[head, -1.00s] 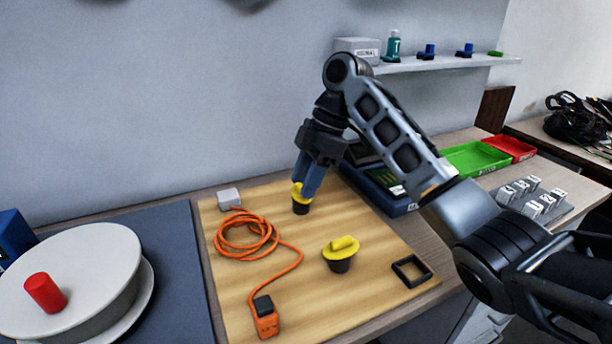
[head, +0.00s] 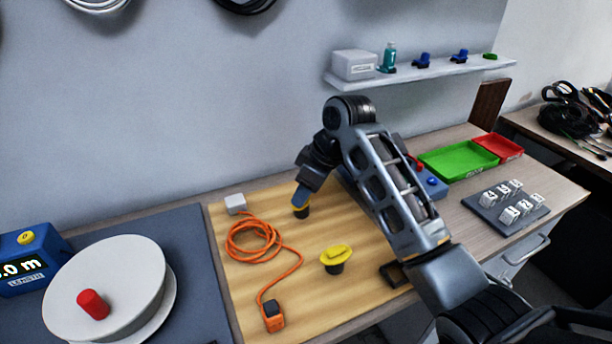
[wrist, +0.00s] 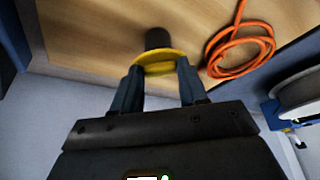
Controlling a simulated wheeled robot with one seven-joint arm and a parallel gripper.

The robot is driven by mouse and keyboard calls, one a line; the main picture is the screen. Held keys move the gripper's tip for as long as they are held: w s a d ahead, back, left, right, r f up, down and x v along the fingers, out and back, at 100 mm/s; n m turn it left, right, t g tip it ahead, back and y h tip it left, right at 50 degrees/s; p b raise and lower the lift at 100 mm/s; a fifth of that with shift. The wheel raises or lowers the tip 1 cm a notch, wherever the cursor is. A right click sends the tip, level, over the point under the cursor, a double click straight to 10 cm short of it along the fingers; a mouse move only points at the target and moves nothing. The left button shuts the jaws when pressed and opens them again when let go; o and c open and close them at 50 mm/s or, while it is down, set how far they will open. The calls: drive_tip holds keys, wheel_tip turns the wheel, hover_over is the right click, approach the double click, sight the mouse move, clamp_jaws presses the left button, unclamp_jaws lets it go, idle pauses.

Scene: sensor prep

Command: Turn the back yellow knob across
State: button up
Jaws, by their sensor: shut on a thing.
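The back yellow knob (head: 300,209) stands on its black base on the wooden board, and most of its top is hidden by my gripper in the head view. My gripper (head: 301,196) is at the knob from above and shut on it. In the wrist view the yellow disc (wrist: 159,62) and black base show just beyond my gripper (wrist: 160,82), whose blue fingers stand on either side of the knob's grip. A second yellow knob (head: 336,256) stands nearer on the board, apart from my gripper.
An orange cable (head: 255,240) lies coiled left of the back knob, ending at an orange plug (head: 273,318). A small grey block (head: 235,204) is near the board's back left. A black square frame (head: 394,274) lies at right, partly behind my arm. The wall is close behind.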

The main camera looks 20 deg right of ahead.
drive_tip(key=m, duration=0.1)
drive_tip(key=m+p, duration=0.1)
drive_tip(key=m+h+p, duration=0.1)
drive_tip(key=shift+s+a+r+m+t, duration=0.1)
drive_tip(key=shift+a+r+m+t, duration=0.1)
drive_tip(key=shift+a+m+t, duration=0.15)
drive_tip(key=m+h, duration=0.1)
drive_tip(key=m, duration=0.1)
drive_tip(key=m+p, duration=0.1)
drive_tip(key=m, duration=0.1)
drive_tip(key=shift+f+t+h, duration=0.15)
drive_tip(key=shift+t+h, duration=0.1)
drive_tip(key=shift+h, duration=0.15)
drive_tip(key=shift+m, duration=0.25)
drive_tip(key=o, duration=1.1)
drive_tip(key=shift+c, duration=0.2)
drive_tip(key=b+v, duration=0.1)
drive_tip(key=v, duration=0.6)
drive_tip(key=shift+r, duration=0.4)
drive_tip(key=shift+s, duration=0.2)
